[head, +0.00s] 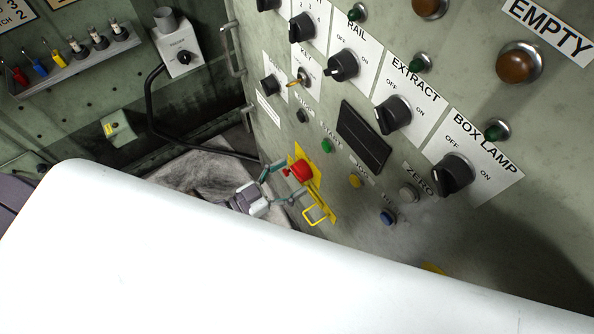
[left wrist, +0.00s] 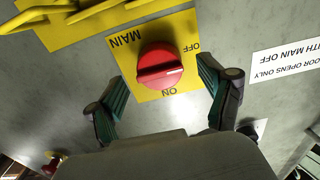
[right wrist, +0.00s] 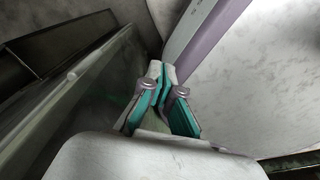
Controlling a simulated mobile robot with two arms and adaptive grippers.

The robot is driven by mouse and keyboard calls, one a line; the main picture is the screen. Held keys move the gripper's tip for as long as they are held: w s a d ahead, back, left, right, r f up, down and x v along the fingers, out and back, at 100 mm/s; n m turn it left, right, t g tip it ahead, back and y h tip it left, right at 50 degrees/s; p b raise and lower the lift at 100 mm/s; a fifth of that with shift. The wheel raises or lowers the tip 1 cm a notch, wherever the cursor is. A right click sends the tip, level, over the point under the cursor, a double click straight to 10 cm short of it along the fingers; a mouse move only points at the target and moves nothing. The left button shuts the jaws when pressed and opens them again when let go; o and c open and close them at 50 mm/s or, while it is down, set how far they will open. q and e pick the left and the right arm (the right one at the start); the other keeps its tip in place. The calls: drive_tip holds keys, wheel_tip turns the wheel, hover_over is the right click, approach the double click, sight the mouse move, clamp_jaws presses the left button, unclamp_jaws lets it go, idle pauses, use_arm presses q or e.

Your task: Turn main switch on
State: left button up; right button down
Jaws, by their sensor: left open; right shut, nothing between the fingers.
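The main switch is a red rotary knob (left wrist: 160,68) on a yellow plate (left wrist: 128,58) marked MAIN, OFF and ON. In the left wrist view its ridge lies nearly level, with a pale mark at the right end, on the OFF side. My left gripper (left wrist: 158,80) is open, with one finger on each side of the knob and a gap to it on both sides. In the head view the red knob (head: 300,171) sits between the left gripper's (head: 283,182) fingertips. My right gripper (right wrist: 160,80) is shut and empty in the right wrist view, away from the switch.
The grey panel (head: 400,190) carries black rotary switches, including BOX LAMP (head: 454,173), and several coloured buttons. A yellow hasp-like loop (head: 317,214) is beside the main switch. A large white surface fills the lower head view. A label (left wrist: 287,62) lies right of the knob.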

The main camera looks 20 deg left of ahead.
use_arm(q)
drive_tip(key=shift+x, duration=1.15)
drive_tip(key=c, duration=1.2)
drive_tip(key=shift+m, duration=0.4)
drive_tip(key=m+p, duration=0.1)
drive_tip(key=m, duration=0.2)
drive_tip(key=shift+m, duration=0.3)
drive_tip(key=m, duration=0.4)
drive_tip(key=shift+m, duration=0.3)
drive_tip(key=m, duration=0.4)
drive_tip(key=shift+m+b, duration=0.5)
drive_tip(key=shift+m, duration=1.9)
